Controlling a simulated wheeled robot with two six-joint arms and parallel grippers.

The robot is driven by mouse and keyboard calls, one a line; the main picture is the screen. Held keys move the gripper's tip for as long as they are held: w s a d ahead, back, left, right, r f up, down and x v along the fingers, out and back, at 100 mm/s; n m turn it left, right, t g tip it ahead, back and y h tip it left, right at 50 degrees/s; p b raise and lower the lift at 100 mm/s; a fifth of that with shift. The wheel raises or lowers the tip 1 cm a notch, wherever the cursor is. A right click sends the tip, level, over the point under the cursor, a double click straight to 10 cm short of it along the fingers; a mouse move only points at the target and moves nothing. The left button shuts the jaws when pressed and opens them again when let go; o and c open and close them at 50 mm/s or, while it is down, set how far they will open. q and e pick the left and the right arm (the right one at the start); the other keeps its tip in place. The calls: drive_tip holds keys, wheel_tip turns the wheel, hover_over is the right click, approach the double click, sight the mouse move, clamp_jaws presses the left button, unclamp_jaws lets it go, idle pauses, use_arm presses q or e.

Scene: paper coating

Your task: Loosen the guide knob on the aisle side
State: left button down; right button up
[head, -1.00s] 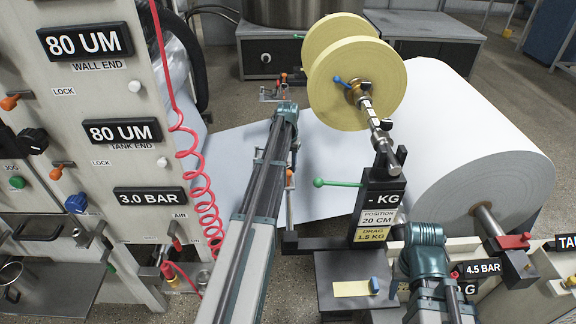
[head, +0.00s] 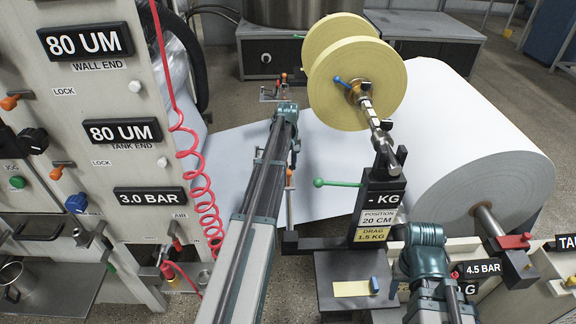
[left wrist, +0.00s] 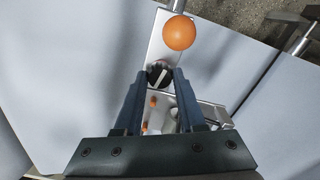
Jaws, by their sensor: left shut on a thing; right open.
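The guide knob (left wrist: 158,75) is round and black with a white pointer bar. In the left wrist view it sits between the fingertips of my left gripper (left wrist: 159,78), which is shut on it. In the head view my left arm covers the knob and the left fingertips. An orange ball (left wrist: 179,32) on a pale metal bracket lies just beyond the knob. My right arm (head: 425,250) is folded at the lower right of the head view. Its gripper is open and holds nothing that I can see; its fingertips are hard to make out.
A black stand with a KG sign (head: 382,195) and a green lever (head: 338,183) stands right of my left arm. A large paper roll (head: 475,130) and yellow discs (head: 375,75) lie behind. A red coiled hose (head: 190,155) hangs left. White paper web spans the middle.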

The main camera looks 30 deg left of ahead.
sight(288, 167)
idle(0.4)
use_arm(q)
drive_tip(key=c, duration=0.5)
unclamp_jaws()
wheel_tip(288, 167, up, 14)
drive_tip(key=p, duration=1.3)
drive_tip(key=shift+p, duration=0.4)
drive_tip(key=shift+f, duration=0.2)
